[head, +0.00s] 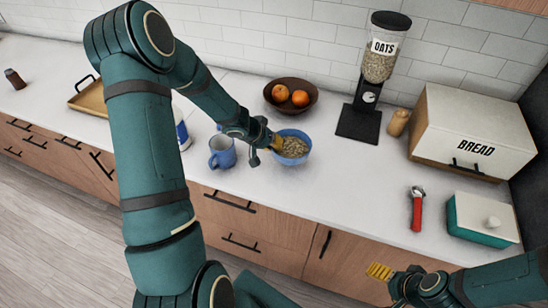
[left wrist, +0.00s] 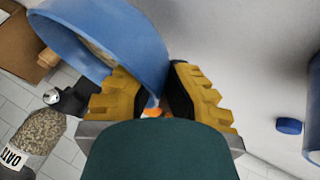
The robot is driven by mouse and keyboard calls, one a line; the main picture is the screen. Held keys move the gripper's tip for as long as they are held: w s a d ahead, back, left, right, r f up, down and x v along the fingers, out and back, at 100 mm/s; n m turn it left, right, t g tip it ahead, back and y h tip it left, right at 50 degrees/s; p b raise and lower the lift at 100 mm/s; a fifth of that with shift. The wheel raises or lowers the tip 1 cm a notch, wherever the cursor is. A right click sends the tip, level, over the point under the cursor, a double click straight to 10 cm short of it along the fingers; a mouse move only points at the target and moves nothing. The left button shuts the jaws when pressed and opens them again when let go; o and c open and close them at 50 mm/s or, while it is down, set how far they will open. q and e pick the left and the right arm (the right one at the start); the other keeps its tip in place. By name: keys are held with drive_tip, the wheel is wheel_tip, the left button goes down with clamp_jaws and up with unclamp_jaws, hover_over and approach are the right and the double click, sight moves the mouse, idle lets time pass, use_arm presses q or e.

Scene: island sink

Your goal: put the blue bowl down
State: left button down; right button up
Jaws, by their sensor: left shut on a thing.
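The blue bowl (head: 292,157) holds oats (head: 293,147) and sits at or just above the white counter; I cannot tell whether its base touches. My left gripper (head: 277,143) is shut on the bowl's left rim. In the left wrist view the bowl (left wrist: 120,32) is tilted in the picture, with its wall between the yellow fingers of my left gripper (left wrist: 150,85). My right gripper (head: 383,272) is at the lower right, in front of the drawers, away from the bowl; its finger opening is unclear.
A blue mug (head: 222,154) stands close left of the bowl. A brown fruit bowl (head: 291,106) and an oats dispenser (head: 379,65) stand behind. A bread box (head: 470,130), red-handled tool (head: 416,210) and butter dish (head: 484,218) are right. Counter right of the bowl is clear.

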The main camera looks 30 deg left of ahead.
use_arm(q)
drive_tip(key=shift+f+b, duration=1.75)
drive_tip(key=shift+f, duration=0.4)
drive_tip(key=shift+r, duration=0.15)
drive_tip(key=c, duration=1.1)
unclamp_jaws()
drive_tip(key=shift+c, duration=0.2)
